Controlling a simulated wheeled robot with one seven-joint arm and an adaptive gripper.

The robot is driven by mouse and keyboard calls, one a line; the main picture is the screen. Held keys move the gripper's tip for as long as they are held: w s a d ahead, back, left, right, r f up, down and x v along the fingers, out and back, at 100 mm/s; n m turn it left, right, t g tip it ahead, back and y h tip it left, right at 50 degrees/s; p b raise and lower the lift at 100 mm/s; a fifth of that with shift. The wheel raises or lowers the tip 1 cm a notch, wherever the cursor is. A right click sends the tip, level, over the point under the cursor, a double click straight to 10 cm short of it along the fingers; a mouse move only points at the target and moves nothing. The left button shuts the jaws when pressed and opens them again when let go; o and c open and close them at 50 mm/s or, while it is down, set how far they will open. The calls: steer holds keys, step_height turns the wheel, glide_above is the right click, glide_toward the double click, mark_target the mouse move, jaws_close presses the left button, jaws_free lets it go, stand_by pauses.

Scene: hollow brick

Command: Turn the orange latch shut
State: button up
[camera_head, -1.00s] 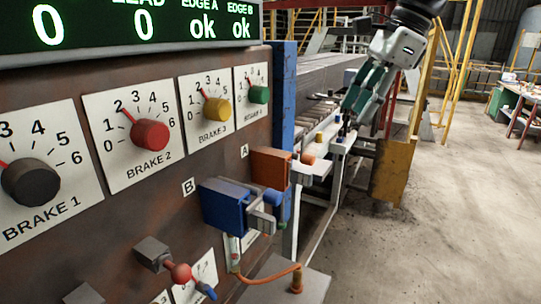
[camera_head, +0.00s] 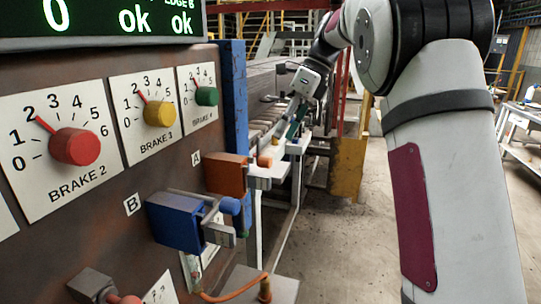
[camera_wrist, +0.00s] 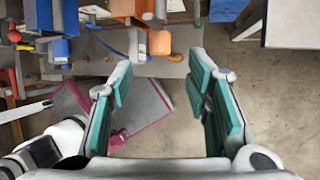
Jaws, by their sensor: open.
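The orange latch (camera_head: 226,174) is a block on the brown panel beside label A, with a pale arm and an orange knob (camera_head: 264,162) at its right. In the wrist view the orange knob (camera_wrist: 160,42) shows beyond the fingertips, near the middle. My gripper (camera_wrist: 162,72) has its two teal fingers spread with nothing between them. In the head view my gripper (camera_head: 293,124) is behind and right of the latch, seen small. I cannot tell its exact distance from the knob.
A blue latch (camera_head: 178,222) with a blue knob sits beside label B, nearer and lower left. Red, yellow and green brake dials line the panel. A blue post (camera_head: 233,100) stands at the panel's edge. A yellow post (camera_head: 347,165) stands right. Open concrete floor lies to the right.

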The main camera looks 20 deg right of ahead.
steer(key=p+x, duration=0.1)
steer(key=x, duration=0.7)
steer(key=shift+d, duration=0.1)
jaws_close()
